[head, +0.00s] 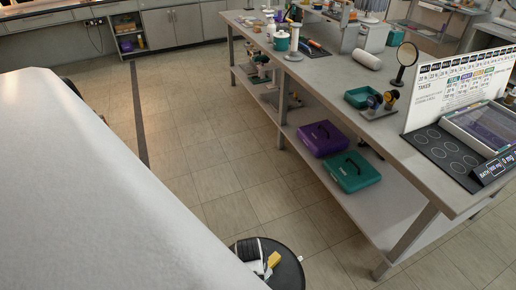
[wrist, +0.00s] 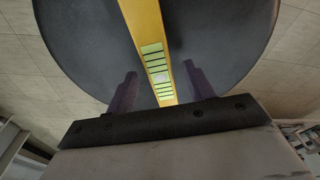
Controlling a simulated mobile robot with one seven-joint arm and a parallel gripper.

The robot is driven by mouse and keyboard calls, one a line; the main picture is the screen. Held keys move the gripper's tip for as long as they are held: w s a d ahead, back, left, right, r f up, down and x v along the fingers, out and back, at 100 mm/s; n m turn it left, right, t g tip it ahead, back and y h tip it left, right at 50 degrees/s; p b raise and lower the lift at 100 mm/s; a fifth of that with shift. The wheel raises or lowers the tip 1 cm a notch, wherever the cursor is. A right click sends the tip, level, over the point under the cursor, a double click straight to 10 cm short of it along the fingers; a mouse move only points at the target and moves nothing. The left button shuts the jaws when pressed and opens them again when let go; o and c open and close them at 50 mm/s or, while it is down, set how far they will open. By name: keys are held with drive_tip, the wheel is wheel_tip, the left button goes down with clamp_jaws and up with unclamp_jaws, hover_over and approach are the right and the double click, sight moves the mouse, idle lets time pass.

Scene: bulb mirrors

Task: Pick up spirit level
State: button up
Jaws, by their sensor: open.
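A yellow bar with pale green segments, which looks like the spirit level (wrist: 143,25), lies over a round black stool seat (wrist: 75,45) in the wrist view. It runs from the top edge down between the two dark fingers of my gripper (wrist: 160,80). My gripper is open, with a gap on each side of the bar. The bar's near end reaches the gripper's dark base, and its far end is out of the wrist view. In the head view, a small yellow part (head: 273,259) shows on the black stool (head: 290,272) at the bottom.
A long grey workbench (head: 340,72) with a lower shelf stands at the right. A purple case (head: 322,138) and a teal case (head: 353,171) sit on that shelf. Tiled floor (head: 205,150) is clear between the stool and the bench. A large white surface fills the left.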

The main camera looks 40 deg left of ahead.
drive_tip(key=shift+w+f, duration=0.15)
drive_tip(key=shift+f, duration=0.65)
drive_tip(key=c, duration=1.1)
clamp_jaws()
drive_tip(key=shift+r, duration=0.15)
